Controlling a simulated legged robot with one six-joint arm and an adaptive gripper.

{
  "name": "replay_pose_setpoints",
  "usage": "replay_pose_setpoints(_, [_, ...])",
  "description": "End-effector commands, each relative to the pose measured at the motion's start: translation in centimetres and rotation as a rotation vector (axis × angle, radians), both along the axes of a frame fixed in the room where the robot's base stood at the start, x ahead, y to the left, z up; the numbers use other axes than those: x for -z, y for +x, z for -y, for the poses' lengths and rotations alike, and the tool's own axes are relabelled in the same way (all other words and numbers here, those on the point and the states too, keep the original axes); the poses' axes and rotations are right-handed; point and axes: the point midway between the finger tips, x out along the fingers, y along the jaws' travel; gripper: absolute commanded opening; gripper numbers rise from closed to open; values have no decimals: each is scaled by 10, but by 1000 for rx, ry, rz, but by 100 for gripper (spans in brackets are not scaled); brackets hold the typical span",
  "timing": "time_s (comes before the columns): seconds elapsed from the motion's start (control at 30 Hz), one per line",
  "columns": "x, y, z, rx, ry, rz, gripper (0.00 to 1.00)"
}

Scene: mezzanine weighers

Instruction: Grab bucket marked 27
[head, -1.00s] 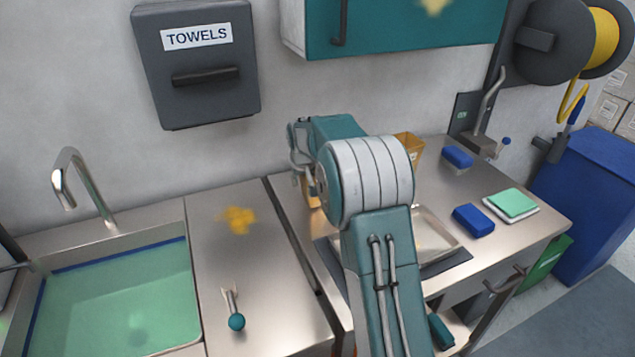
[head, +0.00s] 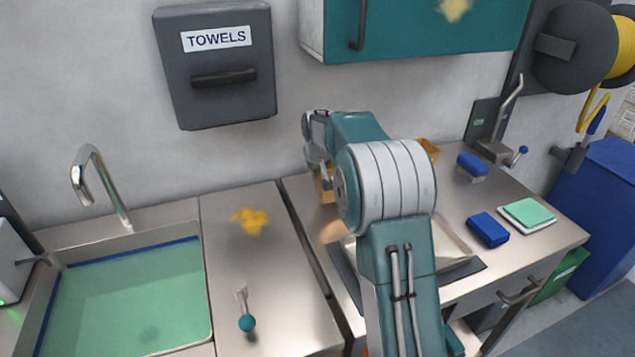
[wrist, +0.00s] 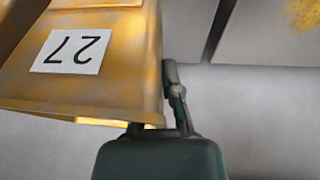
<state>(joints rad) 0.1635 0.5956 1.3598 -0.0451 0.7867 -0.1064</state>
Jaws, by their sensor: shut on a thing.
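The yellow bucket with a white label reading 27 (wrist: 110,85) fills the upper left of the wrist view, where the label appears upside down. In the head view only a sliver of a yellow bucket (head: 324,188) shows under my gripper (head: 318,165), beside the wall. In the wrist view my gripper (wrist: 165,125) is at the bucket's edge, shut on it. My arm hides most of the bucket in the head view. I cannot tell whether the bucket is lifted clear of the counter.
Another yellow container (head: 429,150) shows partly behind my arm. A shallow metal tray (head: 455,245) is on the counter, with blue blocks (head: 488,230) and a green pad (head: 528,212) to its right. A water-filled sink (head: 130,300) lies left. A teal cabinet (head: 420,30) hangs above.

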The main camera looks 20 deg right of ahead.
Motion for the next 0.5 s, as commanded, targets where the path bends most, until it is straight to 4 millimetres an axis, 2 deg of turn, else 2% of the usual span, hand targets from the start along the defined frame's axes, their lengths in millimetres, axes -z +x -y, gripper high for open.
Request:
replay_pose_setpoints(0.03, [-13,-6,-3,-1,-2,7,0])
replay_pose_setpoints(0.3, [-67,-53,-20,-1,-2,6,0])
replay_pose_setpoints(0.5, [-84,-94,-34,-2,-2,5,0])
